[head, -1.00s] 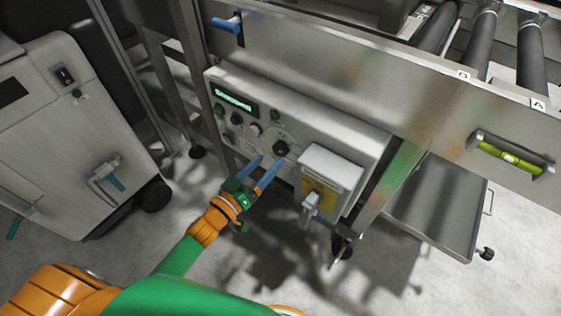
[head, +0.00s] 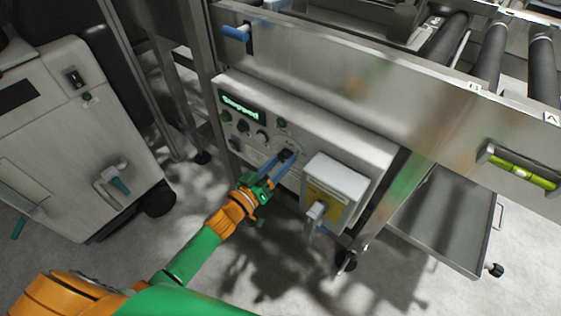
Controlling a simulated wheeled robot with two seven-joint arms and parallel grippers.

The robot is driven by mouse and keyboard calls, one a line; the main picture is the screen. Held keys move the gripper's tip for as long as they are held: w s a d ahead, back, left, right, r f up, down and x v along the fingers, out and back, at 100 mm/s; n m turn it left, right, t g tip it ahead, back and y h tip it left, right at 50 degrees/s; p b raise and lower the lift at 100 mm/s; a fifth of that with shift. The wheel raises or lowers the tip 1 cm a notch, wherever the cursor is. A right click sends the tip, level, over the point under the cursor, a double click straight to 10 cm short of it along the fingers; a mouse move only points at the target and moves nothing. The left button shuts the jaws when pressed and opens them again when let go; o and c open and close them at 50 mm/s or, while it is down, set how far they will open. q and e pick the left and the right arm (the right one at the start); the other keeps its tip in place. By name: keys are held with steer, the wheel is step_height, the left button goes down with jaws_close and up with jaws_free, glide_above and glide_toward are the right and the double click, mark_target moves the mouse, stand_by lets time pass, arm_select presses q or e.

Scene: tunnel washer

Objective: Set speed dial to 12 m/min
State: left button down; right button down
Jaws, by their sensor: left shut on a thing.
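The speed dial (head: 287,154) is a black knob with a printed scale around it on the grey control panel (head: 330,143). My left gripper (head: 281,161) is at the dial, its blue fingers shut on the knob from the front. The fingers cover part of the knob and scale, and the scale's numbers are too small to read. The green display (head: 241,107) on the panel reads "Stopped". My right gripper is not in view.
Smaller knobs and buttons (head: 243,126) sit left of the dial. A grey box with a yellow label (head: 333,189) juts out close to the right of my gripper. A steel frame beam (head: 360,80) runs above the panel. A white cabinet (head: 75,140) stands at left.

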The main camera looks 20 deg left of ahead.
arm_select(q)
steer(key=shift+m, duration=0.3)
steer(key=m, duration=0.4)
steer(key=shift+p, duration=0.3)
steer(key=m, duration=0.5)
steer(key=shift+f, duration=0.1)
steer(key=m, duration=0.5)
steer(key=m+b, duration=0.1)
steer(key=m, duration=0.3)
steer(key=shift+m, duration=0.7)
steer(key=shift+c, duration=1.5)
jaws_free()
